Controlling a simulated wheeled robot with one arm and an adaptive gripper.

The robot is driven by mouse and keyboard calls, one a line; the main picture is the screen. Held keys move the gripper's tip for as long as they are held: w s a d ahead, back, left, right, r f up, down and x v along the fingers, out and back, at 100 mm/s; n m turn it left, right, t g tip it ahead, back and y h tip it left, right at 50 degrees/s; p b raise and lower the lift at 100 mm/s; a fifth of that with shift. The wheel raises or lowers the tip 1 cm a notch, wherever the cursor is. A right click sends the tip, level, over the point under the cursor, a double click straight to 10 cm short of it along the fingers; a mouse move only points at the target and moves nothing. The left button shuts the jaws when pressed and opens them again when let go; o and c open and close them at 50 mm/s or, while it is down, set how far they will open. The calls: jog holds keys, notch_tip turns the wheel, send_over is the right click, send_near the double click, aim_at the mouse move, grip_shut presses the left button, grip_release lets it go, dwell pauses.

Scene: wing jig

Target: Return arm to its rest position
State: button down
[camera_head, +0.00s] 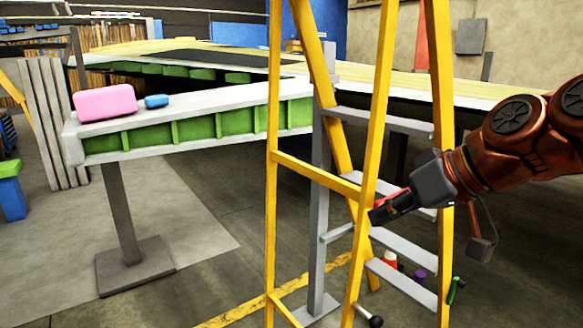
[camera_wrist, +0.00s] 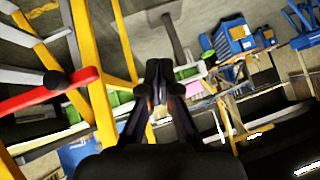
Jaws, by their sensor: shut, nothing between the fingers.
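My gripper (camera_head: 374,217) is at the end of my reddish-brown arm, which reaches in from the right in the head view. It points left, close to the yellow ladder's right side; I cannot tell whether it touches. In the wrist view my gripper (camera_wrist: 164,68) has its dark fingers shut with nothing between them. The yellow ladder (camera_head: 271,180) with grey steps stands in front of the wing jig. It also shows at the left of the wrist view (camera_wrist: 100,110).
A white and green wing structure (camera_head: 190,104) carries a pink box (camera_head: 105,102) and a small blue item (camera_head: 157,101). A grey post on a square base (camera_head: 135,265) supports it. Small items, including an orange and white one (camera_head: 390,259), sit low by the ladder. Floor at left is open.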

jog(key=s+d+f+m+g+h+p, duration=0.1)
jog(key=s+f+g+h+p, duration=0.1)
jog(key=s+p, duration=0.4)
jog(key=s+d+f+m+g+h+p, duration=0.1)
jog(key=s+f+m+g+h+p, duration=0.1)
jog(key=s+p, duration=0.5)
jog(key=s+d+f+m+g+h+p, duration=0.1)
jog(key=s+f+m+g+h+p, duration=0.1)
jog(key=s+p, duration=0.4)
jog(key=s+g+h, duration=0.1)
jog(key=s, duration=0.3)
jog(key=shift+s+d+f+g, duration=0.15)
jog(key=shift+d+f+g, duration=0.25)
